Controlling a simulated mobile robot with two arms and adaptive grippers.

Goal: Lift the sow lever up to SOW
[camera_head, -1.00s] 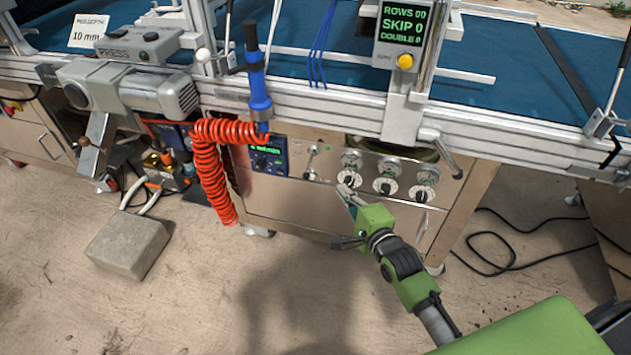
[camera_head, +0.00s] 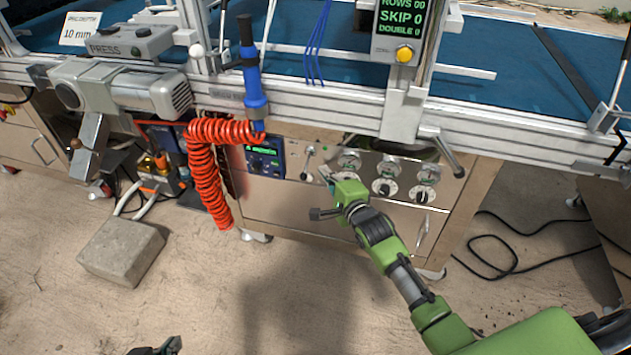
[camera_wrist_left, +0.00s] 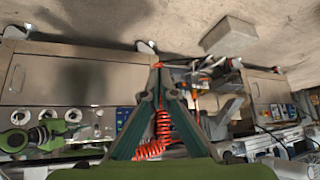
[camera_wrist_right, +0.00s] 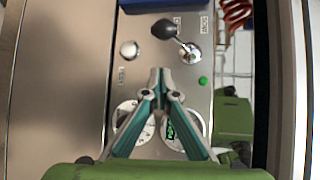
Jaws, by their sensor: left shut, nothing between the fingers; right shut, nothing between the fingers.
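The sow lever (camera_wrist_right: 180,40) is a thin metal rod on a round pivot with a black knob (camera_wrist_right: 164,29). It sits on the steel control panel, and in the head view the lever (camera_head: 306,163) hangs downward from its pivot. A SOW label (camera_wrist_right: 205,24) is beside it. My right gripper (camera_wrist_right: 160,73) is shut and empty in front of the panel, just right of the lever in the head view (camera_head: 325,174), apart from the knob. My left gripper (camera_wrist_left: 157,66) is shut and empty; part of it shows at the bottom edge of the head view (camera_head: 157,346).
Several round dials (camera_head: 385,188) line the panel right of the lever. A blue display box (camera_head: 264,158) is to its left, with a coiled orange hose (camera_head: 205,175) beyond. A metal rail (camera_head: 300,103) runs above.

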